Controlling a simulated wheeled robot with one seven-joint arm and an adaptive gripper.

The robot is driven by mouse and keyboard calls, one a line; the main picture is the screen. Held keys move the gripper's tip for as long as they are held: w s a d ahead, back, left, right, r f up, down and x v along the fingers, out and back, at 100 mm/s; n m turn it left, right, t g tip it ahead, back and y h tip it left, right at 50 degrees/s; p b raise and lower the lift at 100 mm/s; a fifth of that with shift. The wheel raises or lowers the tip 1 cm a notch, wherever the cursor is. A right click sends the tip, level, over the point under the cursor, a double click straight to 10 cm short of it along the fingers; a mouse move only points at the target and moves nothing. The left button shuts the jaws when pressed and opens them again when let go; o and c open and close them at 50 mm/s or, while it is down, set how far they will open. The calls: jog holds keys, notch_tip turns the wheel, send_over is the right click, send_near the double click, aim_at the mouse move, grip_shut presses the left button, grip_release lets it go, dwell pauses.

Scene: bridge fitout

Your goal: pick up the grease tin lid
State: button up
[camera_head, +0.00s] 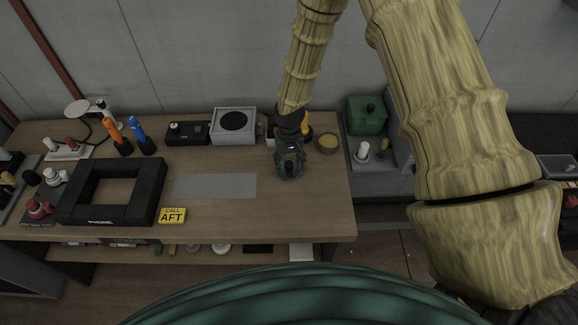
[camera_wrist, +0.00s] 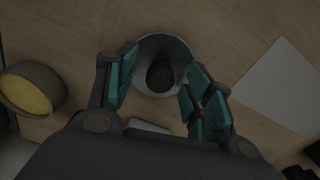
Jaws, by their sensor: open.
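A round grey lid (camera_wrist: 148,88) with a dark knob lies on the wooden desk in the wrist view, between the two fingers of my gripper (camera_wrist: 162,66). I take it to be the grease tin lid. The fingers are spread on either side of the knob and hold nothing. I cannot tell how high they are above the lid. In the head view my gripper (camera_head: 289,169) points down at the desk's right part and mostly hides the lid. The open grease tin (camera_head: 328,142) with yellow grease stands to its right; it is at the left in the wrist view (camera_wrist: 30,92).
A grey sheet (camera_head: 215,186) lies left of my gripper on the desk (camera_head: 265,217). Behind stand a grey box with a round black top (camera_head: 234,126) and a black box (camera_head: 187,133). A black frame (camera_head: 149,190) and yellow sign (camera_head: 172,215) are further left. The desk's right front is clear.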

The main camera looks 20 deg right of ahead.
jog(key=shift+f, duration=0.3)
jog(key=c, duration=1.1)
jog(key=shift+r, duration=0.2)
